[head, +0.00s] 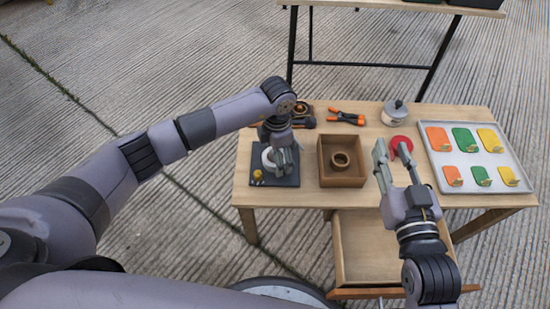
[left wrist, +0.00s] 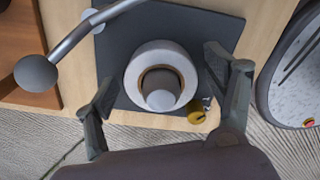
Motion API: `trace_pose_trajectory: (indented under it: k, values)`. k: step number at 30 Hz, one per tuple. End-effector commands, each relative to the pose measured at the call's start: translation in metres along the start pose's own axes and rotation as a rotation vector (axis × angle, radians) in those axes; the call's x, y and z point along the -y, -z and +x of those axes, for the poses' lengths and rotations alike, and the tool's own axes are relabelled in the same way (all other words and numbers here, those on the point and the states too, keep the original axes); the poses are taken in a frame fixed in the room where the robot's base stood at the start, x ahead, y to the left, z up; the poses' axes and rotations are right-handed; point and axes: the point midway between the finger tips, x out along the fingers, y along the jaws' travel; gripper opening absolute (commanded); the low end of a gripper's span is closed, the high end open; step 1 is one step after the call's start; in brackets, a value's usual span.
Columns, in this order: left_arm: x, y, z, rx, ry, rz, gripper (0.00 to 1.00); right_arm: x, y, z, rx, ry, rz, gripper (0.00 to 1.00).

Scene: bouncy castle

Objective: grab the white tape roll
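The white tape roll (left wrist: 136,72) lies on a dark square base (left wrist: 205,30) in the left wrist view, with a grey rounded post showing in its hole. In the head view the roll (head: 267,158) is partly hidden by my left gripper (head: 281,158). In the left wrist view my left gripper (left wrist: 160,72) is open, one finger on each side of the roll, with gaps visible; I cannot tell its height above the roll. My right gripper (head: 393,147) is open, over the table's front right part near a red round object (head: 401,144).
A wooden box (head: 327,178) with a brown ring stands right of the base. A small yellow item (left wrist: 196,118) sits at the base's corner. A curved metal bar with a ball end (left wrist: 36,74) crosses nearby.

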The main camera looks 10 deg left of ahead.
Motion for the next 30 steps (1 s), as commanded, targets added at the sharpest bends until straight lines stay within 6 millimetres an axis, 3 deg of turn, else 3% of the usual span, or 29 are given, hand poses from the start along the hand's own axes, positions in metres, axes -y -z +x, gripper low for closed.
trace_pose_trajectory:
  k: [21, 30]
  values:
    - [-0.0002, 0.0002, -0.0002, 0.000, 0.000, 0.000, 0.27, -0.0001, -0.0003, 0.0000, 0.002, 0.000, 0.000, 0.29]
    - [-0.0004, 0.0001, -0.0016, 0.000, -0.001, -0.001, 0.26, -0.0002, -0.0001, -0.0001, 0.003, -0.001, 0.000, 0.29]
